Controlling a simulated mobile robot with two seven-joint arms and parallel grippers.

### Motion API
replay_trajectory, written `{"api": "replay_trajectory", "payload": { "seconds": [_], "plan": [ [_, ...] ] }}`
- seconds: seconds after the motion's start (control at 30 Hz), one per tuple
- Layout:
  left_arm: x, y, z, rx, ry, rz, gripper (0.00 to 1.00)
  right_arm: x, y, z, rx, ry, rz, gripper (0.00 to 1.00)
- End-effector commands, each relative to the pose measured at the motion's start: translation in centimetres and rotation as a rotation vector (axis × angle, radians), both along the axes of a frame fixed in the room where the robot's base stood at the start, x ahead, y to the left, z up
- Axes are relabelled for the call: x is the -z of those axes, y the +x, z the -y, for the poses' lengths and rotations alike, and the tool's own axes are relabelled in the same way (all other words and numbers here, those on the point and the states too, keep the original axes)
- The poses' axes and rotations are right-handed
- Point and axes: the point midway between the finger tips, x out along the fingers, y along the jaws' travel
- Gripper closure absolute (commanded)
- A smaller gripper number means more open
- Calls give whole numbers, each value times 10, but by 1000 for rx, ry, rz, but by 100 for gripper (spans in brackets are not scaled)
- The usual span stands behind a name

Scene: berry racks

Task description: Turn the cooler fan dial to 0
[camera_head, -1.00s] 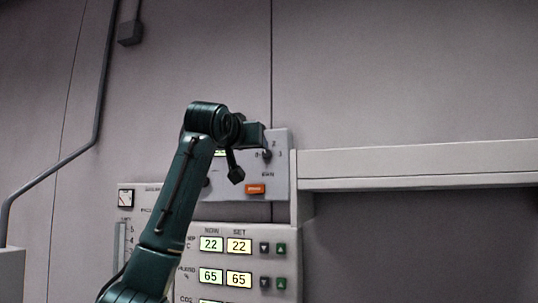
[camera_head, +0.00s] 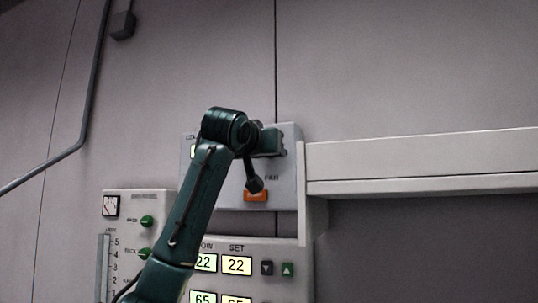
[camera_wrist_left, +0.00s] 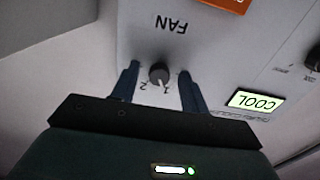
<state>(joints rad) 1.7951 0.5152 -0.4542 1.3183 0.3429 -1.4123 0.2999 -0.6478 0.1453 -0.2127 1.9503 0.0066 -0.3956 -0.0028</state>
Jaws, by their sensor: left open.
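The fan dial (camera_wrist_left: 158,73) is a small dark round knob with a white pointer mark, on the pale cooler panel (camera_wrist_left: 215,55), seen upside down in the left wrist view. The pointer is toward the printed 1; a 2 shows beside it, and I cannot see the 0. My left gripper (camera_wrist_left: 158,80) is open, with one finger on each side of the dial and a gap on both sides. In the head view my left gripper (camera_head: 282,142) is in front of the cooler panel (camera_head: 290,185) and hides the dial. My right gripper is not in view.
Below is a control panel with green knobs (camera_head: 146,221) and lit number displays (camera_head: 237,265). A pale ledge (camera_head: 420,150) runs to the right.

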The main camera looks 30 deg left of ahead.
Motion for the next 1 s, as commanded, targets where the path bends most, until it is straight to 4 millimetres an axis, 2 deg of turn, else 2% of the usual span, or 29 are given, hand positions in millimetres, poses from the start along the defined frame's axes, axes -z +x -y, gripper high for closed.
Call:
{"api": "replay_trajectory", "payload": {
  "seconds": [0.27, 0.8, 1.0],
  "plan": [
    [0, 0, 0, 0, 0, 0, 55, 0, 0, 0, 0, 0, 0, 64],
    [0, 0, 0, 0, 0, 0, 98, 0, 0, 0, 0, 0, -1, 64],
    [0, 0, 0, 0, -10, 2, 100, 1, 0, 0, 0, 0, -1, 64]
  ]
}}
